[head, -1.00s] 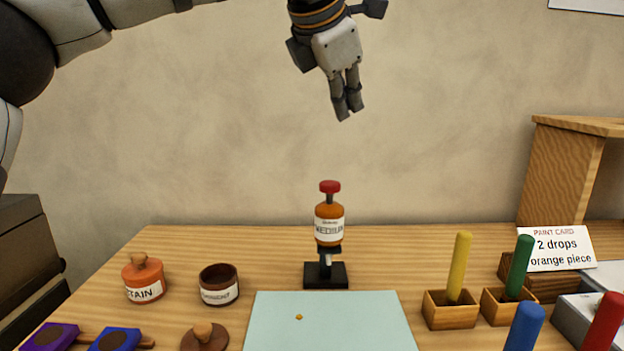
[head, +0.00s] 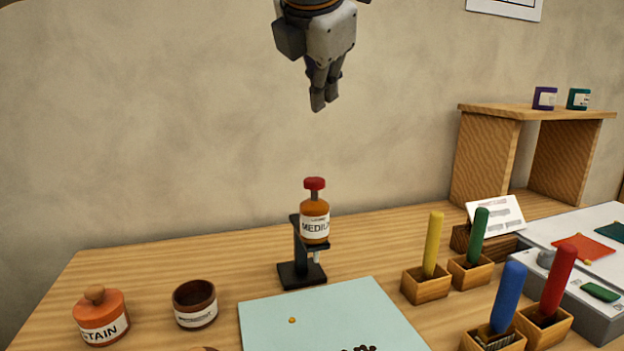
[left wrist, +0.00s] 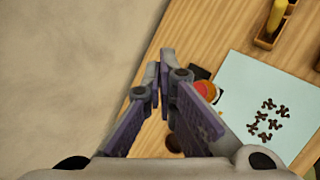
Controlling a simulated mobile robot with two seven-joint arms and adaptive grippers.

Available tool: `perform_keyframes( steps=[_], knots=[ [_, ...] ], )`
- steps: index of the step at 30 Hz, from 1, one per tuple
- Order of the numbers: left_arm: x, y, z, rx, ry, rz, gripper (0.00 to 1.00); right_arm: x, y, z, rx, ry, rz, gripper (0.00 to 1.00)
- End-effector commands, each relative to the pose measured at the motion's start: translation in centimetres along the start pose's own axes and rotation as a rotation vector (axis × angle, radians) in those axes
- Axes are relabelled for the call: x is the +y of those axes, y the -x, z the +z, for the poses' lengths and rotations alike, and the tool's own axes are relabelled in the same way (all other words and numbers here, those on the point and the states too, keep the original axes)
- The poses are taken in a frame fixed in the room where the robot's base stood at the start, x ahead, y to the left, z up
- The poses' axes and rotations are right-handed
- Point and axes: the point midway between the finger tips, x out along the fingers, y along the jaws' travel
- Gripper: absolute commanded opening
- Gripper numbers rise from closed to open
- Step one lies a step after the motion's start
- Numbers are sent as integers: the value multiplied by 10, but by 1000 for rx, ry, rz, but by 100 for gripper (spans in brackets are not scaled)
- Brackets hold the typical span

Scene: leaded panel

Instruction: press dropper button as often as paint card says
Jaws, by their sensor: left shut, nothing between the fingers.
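The dropper bottle (head: 314,222), amber with a "MEDIUM" label and a red button (head: 314,184) on top, stands upright in a black stand (head: 302,275). My left gripper (head: 318,106) is shut and empty, pointing down well above the button and apart from it. In the left wrist view its fingers (left wrist: 165,80) partly hide the bottle (left wrist: 207,90). The paint card (head: 495,215) leans at the back right; its text is blurred now but read "2 drops" and "orange piece" earlier. One small amber drop (head: 292,320) lies on the pale blue mat (head: 265,335). My right gripper is out of view.
The stain jar (head: 101,318) and a dark open pot (head: 195,303) stand left of the mat. Coloured sticks in wooden boxes (head: 425,288) stand to the right. A wooden shelf (head: 485,160) and a pale panel with an orange piece (head: 584,249) are further right. Dark bits lie on the mat.

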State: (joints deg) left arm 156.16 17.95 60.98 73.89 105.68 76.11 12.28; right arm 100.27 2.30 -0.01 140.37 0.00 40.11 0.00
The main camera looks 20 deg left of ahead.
Motion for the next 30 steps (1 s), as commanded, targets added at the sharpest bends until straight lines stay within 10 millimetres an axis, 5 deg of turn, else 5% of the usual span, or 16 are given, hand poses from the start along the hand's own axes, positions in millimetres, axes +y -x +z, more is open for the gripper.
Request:
perform_keyframes(
  steps=[21,30],
  knots=[
    [-38,-54,-39,1,-2,0,0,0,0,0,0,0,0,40],
    [-45,-62,-45,-1,0,0,0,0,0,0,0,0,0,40]
  ],
)
